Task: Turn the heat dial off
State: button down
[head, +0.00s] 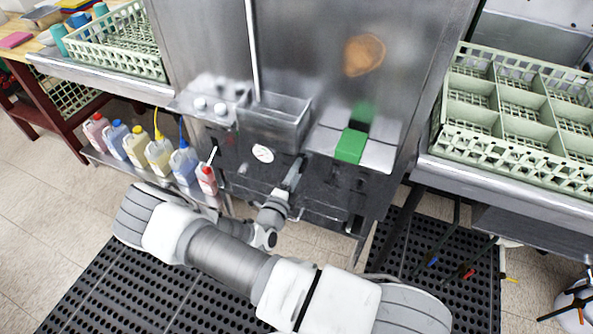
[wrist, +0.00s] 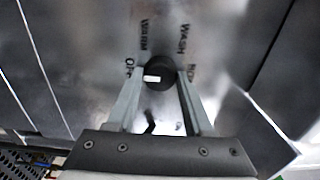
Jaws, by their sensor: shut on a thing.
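The heat dial (wrist: 158,70) is a round black knob on the metal front of the machine. Its white mark lies on its left side, on the side of the label that looks like OFF. WARM and WASH are printed above it, and another label is at its right. My gripper (wrist: 157,84) is shut on the dial, with one finger at each side. In the head view my gripper (head: 293,174) reaches the machine's lower front panel, and the dial cannot be made out there.
A round white gauge (head: 263,153) sits above left of my gripper. Several bottles (head: 158,155) stand on a low shelf at left. Dish racks (head: 510,155) rest on the side counters.

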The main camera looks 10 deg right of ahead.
dwell(0.4)
jog(key=shift+c, duration=1.5)
grip_release()
jog(key=v, duration=1.7)
jog(key=shift+s, duration=0.2)
jog(key=shift+a, duration=0.1)
